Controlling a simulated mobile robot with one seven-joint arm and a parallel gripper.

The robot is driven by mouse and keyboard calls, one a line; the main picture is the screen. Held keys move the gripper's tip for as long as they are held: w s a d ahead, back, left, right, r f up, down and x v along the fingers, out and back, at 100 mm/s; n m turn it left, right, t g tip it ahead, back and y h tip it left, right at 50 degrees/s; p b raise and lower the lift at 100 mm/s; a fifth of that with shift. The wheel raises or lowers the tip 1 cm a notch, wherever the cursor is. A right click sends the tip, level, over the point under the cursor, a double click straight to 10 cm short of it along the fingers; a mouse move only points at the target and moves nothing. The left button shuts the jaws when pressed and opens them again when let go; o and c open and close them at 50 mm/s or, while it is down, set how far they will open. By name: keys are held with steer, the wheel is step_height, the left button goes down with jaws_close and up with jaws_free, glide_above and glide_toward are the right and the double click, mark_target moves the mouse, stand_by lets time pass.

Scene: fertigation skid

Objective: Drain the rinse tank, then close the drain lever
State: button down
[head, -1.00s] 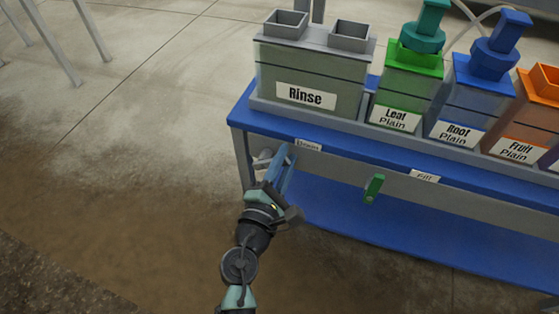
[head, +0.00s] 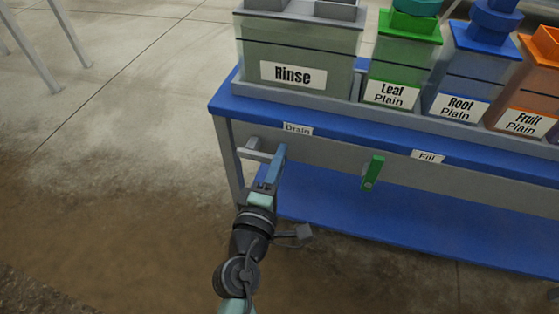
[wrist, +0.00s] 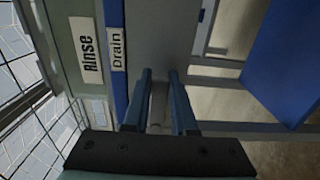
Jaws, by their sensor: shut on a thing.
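The rinse tank (head: 300,50) is a grey-green see-through box with a "Rinse" label, on the left end of the blue bench. A dark line crosses it; I cannot tell its liquid level. Below, on the bench's front edge, is the "Drain" label (head: 298,129). Under it, my gripper (head: 279,153) is shut on the grey drain lever (head: 253,150), which sticks out to the left of the fingers. In the wrist view, my blue fingers (wrist: 160,75) flank a grey piece of the lever (wrist: 158,103); most of it is hidden.
A green lever (head: 372,172) hangs below the "Fill" label (head: 428,156) to the right. Green (head: 403,60), blue (head: 468,75) and orange (head: 530,90) containers stand beside the tank. A blue lower shelf (head: 400,220) lies under the bench.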

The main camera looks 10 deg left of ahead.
steer(key=shift+f, duration=0.15)
steer(key=c, duration=0.7)
jaws_free()
steer(key=s, duration=0.8)
steer(key=s+p, duration=0.1)
steer(key=s, duration=0.4)
steer(key=shift+a, duration=0.25)
